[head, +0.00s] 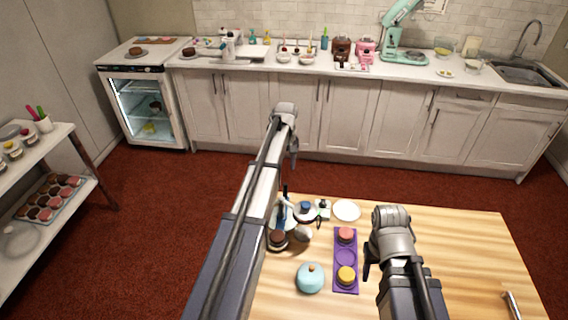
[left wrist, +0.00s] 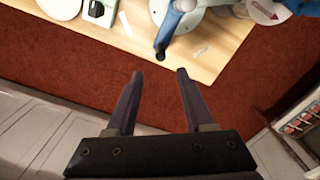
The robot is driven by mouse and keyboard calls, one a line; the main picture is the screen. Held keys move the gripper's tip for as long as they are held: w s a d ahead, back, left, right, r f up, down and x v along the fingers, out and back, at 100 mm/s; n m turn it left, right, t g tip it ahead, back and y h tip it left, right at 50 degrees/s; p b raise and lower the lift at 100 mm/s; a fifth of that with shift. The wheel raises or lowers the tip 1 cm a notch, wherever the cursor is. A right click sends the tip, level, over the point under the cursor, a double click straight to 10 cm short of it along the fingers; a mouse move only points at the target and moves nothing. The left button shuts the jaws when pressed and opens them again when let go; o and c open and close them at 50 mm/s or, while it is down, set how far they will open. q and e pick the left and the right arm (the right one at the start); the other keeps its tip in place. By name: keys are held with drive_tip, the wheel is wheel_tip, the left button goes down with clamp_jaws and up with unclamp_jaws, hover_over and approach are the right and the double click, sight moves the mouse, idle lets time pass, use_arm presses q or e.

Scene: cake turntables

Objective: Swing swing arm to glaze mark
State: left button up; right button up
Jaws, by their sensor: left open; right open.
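The swing arm shows in the left wrist view as a blue arm (left wrist: 168,30) with a dark tip, over a white round plate near the table edge. In the head view a small blue upright part (head: 282,216) shows beside my left arm, which hides part of that area. I cannot make out the glaze mark. My left gripper (head: 293,156) is past the far edge of the table. In the left wrist view its two fingers (left wrist: 159,74) are apart and empty, over the red floor, short of the blue arm. My right gripper (head: 369,265) is open beside the purple tray, touching nothing that I can see.
The wooden table (head: 450,255) holds a purple tray (head: 345,257) with small cakes, a light blue domed pot (head: 311,280), a white plate (head: 347,210) and a dark cake (head: 278,240). The table's right side is mostly clear. A kitchen counter (head: 380,72) runs behind.

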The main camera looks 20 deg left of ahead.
sight(285, 184)
use_arm(q)
wheel_tip(285, 184, down, 9)
drive_tip(key=b, duration=0.8)
drive_tip(key=shift+a+f+b, duration=0.15)
drive_tip(key=shift+f+b, duration=0.05)
drive_tip(key=shift+b, duration=0.15)
drive_tip(key=shift+r, duration=0.15)
drive_tip(key=shift+c, duration=1)
clamp_jaws()
drive_tip(key=shift+s+a, duration=0.3)
drive_tip(key=shift+a, duration=0.35)
drive_tip(key=shift+s+a, duration=0.25)
drive_tip(key=shift+a, duration=0.4)
drive_tip(key=shift+s+a, duration=0.1)
